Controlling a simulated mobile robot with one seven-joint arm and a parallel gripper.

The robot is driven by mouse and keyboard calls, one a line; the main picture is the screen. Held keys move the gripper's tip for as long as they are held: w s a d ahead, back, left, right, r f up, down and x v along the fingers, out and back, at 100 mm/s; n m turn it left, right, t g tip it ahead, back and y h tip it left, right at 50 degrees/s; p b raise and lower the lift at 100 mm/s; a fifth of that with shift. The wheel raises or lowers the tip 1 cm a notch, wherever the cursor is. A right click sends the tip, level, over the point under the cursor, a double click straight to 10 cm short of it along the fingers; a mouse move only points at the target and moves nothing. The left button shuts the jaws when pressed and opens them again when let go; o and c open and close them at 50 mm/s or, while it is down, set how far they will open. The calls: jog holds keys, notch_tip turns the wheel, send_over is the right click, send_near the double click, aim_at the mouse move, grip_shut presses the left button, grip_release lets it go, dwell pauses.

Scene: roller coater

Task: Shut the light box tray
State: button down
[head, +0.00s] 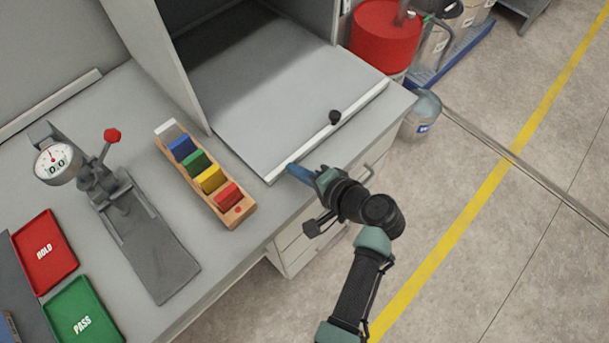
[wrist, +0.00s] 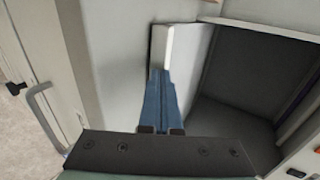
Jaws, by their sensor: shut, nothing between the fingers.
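The light box tray (head: 270,105) is a flat grey board extending out of the open front of the light box (head: 160,65). A pale raised lip (head: 357,102) runs along its front edge, with a black knob (head: 334,117) near the middle. My gripper (head: 290,169) is shut and empty, with its blue fingers at the left front corner of the tray, by the end of the lip. In the wrist view, the shut blue fingers (wrist: 158,82) are close to a pale upright edge (wrist: 164,46); I cannot tell whether they touch it.
A wooden holder with coloured blocks (head: 205,175) stands left of the tray. Beyond it are a dial gauge press (head: 125,205), a red HOLD tray (head: 45,250) and a green PASS tray (head: 84,310). A red drum (head: 385,37) stands behind right.

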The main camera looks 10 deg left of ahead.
jog(key=b, duration=0.6)
send_near(232, 116)
jog(key=x, duration=0.5)
jog(key=shift+s+d+f, duration=0.1)
jog(key=shift+s+f, duration=0.05)
jog(key=shift+f, duration=0.15)
jog(key=shift+w+a+r, duration=0.1)
jog(key=shift+w+a, duration=0.2)
jog(key=shift+a, duration=0.1)
jog(key=shift+a+r, duration=0.1)
jog(key=shift+r, duration=0.1)
